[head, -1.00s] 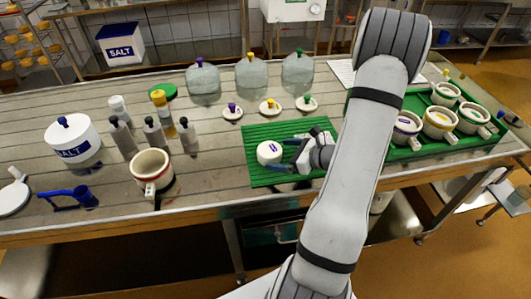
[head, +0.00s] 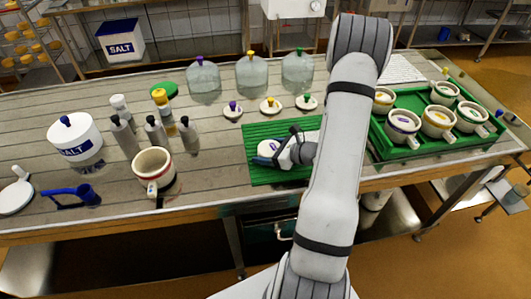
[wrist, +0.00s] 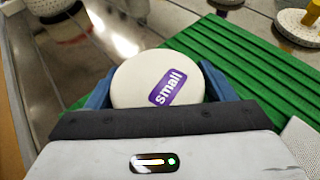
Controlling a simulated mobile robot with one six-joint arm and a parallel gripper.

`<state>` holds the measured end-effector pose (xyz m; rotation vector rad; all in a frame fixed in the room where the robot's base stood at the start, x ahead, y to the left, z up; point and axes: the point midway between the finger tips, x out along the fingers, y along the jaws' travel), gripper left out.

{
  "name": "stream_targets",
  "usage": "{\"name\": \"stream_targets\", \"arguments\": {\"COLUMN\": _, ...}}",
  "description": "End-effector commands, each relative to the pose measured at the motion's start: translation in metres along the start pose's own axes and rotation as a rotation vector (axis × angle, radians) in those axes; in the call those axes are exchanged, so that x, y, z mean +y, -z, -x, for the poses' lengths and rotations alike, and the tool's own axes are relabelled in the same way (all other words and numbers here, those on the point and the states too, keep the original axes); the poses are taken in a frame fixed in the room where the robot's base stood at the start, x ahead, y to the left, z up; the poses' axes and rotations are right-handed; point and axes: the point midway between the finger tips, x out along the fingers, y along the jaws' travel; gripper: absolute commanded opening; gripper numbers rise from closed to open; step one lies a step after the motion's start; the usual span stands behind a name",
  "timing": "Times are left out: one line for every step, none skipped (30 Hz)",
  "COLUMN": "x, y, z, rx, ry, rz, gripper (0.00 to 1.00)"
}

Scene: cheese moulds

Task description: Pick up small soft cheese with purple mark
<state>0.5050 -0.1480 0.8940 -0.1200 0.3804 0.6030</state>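The small soft cheese is a white round with a purple "small" label, seen in the wrist view (wrist: 150,82) and the head view (head: 268,148). It lies on the ribbed green mat (head: 257,175). My gripper (wrist: 157,80) is low over the mat with one blue finger on each side of the cheese. The fingers look open around it, very close to its sides; firm contact is not clear. In the head view my gripper (head: 273,153) partly covers the cheese.
A green tray (head: 435,152) with several filled moulds stands to the right. Three small knobbed lids (head: 270,105) and glass jars (head: 251,75) stand behind the mat. A handled mould (head: 153,170) and bottles (head: 156,133) are to the left.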

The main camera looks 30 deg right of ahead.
Motion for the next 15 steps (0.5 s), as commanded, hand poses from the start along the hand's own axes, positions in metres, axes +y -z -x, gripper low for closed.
{"name": "stream_targets", "arguments": {"x": -0.0001, "y": 0.0000, "z": 0.0001, "rx": 0.000, "ry": 0.000, "rz": 0.000, "gripper": 0.72}}
{"name": "stream_targets", "arguments": {"x": -0.0001, "y": -0.0001, "z": 0.0002, "rx": 0.000, "ry": 0.000, "rz": 0.000, "gripper": 0.69}}
{"name": "stream_targets", "arguments": {"x": -0.0001, "y": 0.0000, "z": 0.0002, "rx": 0.000, "ry": 0.000, "rz": 0.000, "gripper": 0.66}}
{"name": "stream_targets", "arguments": {"x": -0.0001, "y": 0.0000, "z": 0.0002, "rx": 0.000, "ry": 0.000, "rz": 0.000, "gripper": 0.64}}
{"name": "stream_targets", "arguments": {"x": -0.0001, "y": -0.0001, "z": 0.0002, "rx": 0.000, "ry": 0.000, "rz": 0.000, "gripper": 0.61}}
{"name": "stream_targets", "arguments": {"x": -0.0002, "y": 0.0000, "z": 0.0003, "rx": 0.000, "ry": 0.000, "rz": 0.000, "gripper": 0.58}}
{"name": "stream_targets", "arguments": {"x": -0.0003, "y": -0.0004, "z": 0.0004, "rx": -0.001, "ry": 0.001, "rz": 0.000, "gripper": 0.56}}
{"name": "stream_targets", "arguments": {"x": -0.0003, "y": -0.0004, "z": 0.0004, "rx": -0.001, "ry": 0.001, "rz": 0.000, "gripper": 0.56}}
{"name": "stream_targets", "arguments": {"x": -0.0003, "y": -0.0004, "z": 0.0004, "rx": -0.001, "ry": 0.001, "rz": 0.000, "gripper": 0.56}}
{"name": "stream_targets", "arguments": {"x": -0.0004, "y": -0.0004, "z": 0.0004, "rx": -0.001, "ry": 0.001, "rz": 0.000, "gripper": 0.56}}
{"name": "stream_targets", "arguments": {"x": -0.0004, "y": -0.0004, "z": 0.0005, "rx": -0.001, "ry": 0.001, "rz": 0.000, "gripper": 0.56}}
{"name": "stream_targets", "arguments": {"x": -0.0004, "y": -0.0004, "z": 0.0005, "rx": -0.001, "ry": 0.001, "rz": 0.000, "gripper": 0.56}}
{"name": "stream_targets", "arguments": {"x": -0.0004, "y": -0.0005, "z": 0.0006, "rx": -0.001, "ry": 0.001, "rz": 0.000, "gripper": 0.56}}
{"name": "stream_targets", "arguments": {"x": -0.0005, "y": -0.0009, "z": 0.0007, "rx": -0.001, "ry": 0.001, "rz": 0.001, "gripper": 0.56}}
{"name": "stream_targets", "arguments": {"x": -0.0006, "y": -0.0017, "z": 0.0011, "rx": -0.001, "ry": 0.001, "rz": 0.001, "gripper": 0.56}}
